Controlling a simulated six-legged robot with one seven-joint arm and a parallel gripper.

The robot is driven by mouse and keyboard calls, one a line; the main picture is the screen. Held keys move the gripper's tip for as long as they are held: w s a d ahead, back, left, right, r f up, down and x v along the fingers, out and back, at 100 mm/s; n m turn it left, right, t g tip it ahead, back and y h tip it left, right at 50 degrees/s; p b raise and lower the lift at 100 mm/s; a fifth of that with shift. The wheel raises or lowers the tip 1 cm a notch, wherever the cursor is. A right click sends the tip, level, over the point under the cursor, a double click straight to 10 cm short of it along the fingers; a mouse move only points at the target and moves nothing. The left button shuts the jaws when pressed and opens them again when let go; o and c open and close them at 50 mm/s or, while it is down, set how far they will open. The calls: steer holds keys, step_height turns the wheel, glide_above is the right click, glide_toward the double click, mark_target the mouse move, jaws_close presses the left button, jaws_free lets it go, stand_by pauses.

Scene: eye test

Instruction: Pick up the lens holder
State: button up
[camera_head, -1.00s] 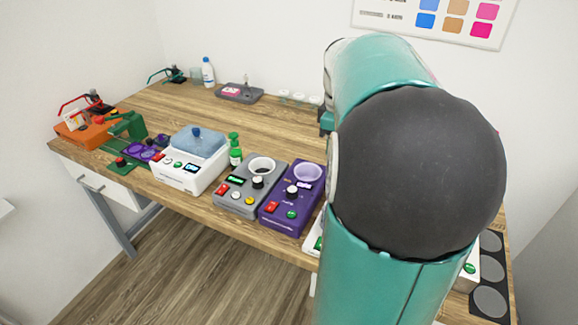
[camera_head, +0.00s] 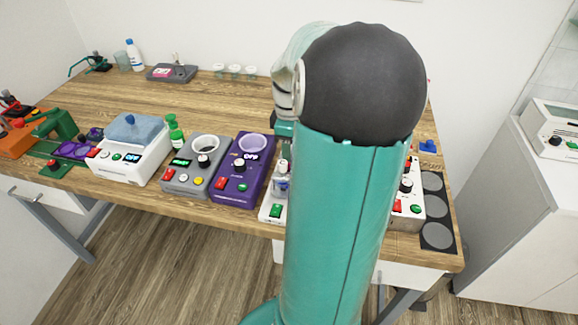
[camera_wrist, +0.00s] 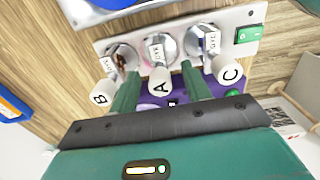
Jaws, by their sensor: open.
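I cannot tell for sure which object is the lens holder. In the wrist view my gripper (camera_wrist: 159,70) has its two green fingers apart, with nothing seen held between them. Just beyond the fingers is a light metal panel (camera_wrist: 222,22) with three round sockets and a green switch. Labelled vials with white caps marked B (camera_wrist: 101,94), A (camera_wrist: 159,82) and C (camera_wrist: 229,71) sit at the sockets. Cap A shows between the fingers. Whether the fingers touch a vial is unclear. In the head view my arm hides the gripper.
On the wooden table (camera_head: 85,100) stand a purple device (camera_head: 238,185), a grey device (camera_head: 190,182), a white device with a blue lid (camera_head: 110,168) and a green bottle (camera_head: 175,133). A small blue item (camera_head: 429,147) lies right of my arm.

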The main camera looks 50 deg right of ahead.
step_height(320, 180, down, 3)
steer(key=shift+r, duration=0.2)
jaws_close()
